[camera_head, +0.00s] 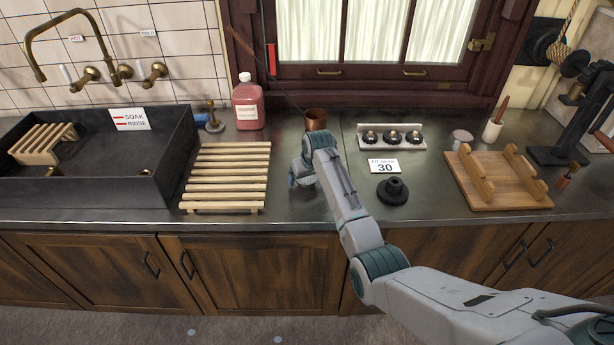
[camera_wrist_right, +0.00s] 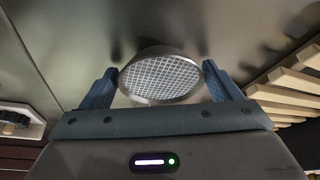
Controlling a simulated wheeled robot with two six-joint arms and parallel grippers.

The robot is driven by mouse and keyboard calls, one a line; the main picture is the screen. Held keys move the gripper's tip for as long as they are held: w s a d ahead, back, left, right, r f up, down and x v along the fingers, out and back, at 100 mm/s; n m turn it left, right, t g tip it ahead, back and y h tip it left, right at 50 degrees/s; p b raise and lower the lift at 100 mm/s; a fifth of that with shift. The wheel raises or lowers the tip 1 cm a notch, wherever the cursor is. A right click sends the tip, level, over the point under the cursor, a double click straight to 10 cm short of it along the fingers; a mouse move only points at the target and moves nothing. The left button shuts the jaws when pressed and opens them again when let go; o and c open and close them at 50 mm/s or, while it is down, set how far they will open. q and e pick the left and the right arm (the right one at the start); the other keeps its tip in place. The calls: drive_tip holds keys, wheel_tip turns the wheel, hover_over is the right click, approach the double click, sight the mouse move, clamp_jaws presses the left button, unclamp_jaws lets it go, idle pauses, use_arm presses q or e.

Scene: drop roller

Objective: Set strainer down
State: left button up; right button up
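My left gripper is out of view.
The slatted rack (camera_head: 228,177) lies left of my gripper, with the dark sink (camera_head: 100,190) beyond it. A copper cup (camera_head: 315,119) stands behind. Right are a black knob-like part (camera_head: 392,190), a "30" card (camera_head: 384,166), a holder with black parts (camera_head: 391,137) and a wooden cradle (camera_head: 498,180).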

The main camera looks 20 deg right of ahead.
drive_tip(key=shift+o, duration=0.9)
